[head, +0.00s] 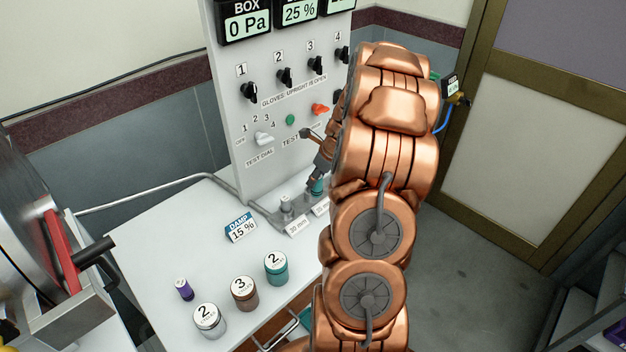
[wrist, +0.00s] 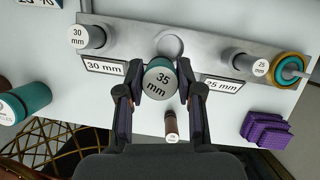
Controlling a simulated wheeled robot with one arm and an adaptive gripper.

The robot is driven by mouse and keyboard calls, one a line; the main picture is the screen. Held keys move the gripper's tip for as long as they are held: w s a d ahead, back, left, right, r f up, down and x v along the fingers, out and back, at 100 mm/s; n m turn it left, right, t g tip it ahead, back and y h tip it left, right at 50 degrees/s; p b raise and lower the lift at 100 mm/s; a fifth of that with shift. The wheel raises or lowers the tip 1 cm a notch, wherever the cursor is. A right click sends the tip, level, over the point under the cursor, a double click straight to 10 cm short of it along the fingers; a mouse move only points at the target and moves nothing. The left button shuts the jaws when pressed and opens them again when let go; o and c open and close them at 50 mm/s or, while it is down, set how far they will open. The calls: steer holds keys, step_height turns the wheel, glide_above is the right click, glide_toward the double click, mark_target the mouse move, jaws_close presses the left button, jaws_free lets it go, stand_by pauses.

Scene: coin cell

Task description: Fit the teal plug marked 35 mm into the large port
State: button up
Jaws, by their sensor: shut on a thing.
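The teal plug (wrist: 160,80) has a light grey top marked 35 mm and stands between my fingers in the wrist view. My gripper (wrist: 163,88) is shut on it from both sides. In the head view the teal plug (head: 317,187) shows small at the tip of my gripper (head: 318,180), near the grey port strip. A round, empty-looking port (wrist: 170,46) in the steel strip (wrist: 205,47) lies just beyond the plug, which partly overlaps its near edge in view. The plug's lower end is hidden, so its height is unclear.
A 30 mm plug (wrist: 88,37) stands at the strip's left and a 25 mm plug (wrist: 258,67) at its right, beside an orange-and-teal ring (wrist: 289,68). Numbered jars (head: 244,292) stand on the white table (head: 165,235).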

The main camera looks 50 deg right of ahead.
steer(key=w+f+b, duration=0.1)
steer(key=f, duration=0.1)
steer(key=w+d+f+b, duration=0.1)
steer(key=f+b, duration=0.1)
steer(key=shift+w, duration=0.35)
steer(key=shift+r, duration=0.1)
steer(key=o, duration=1.1)
steer(key=shift+o, duration=0.2)
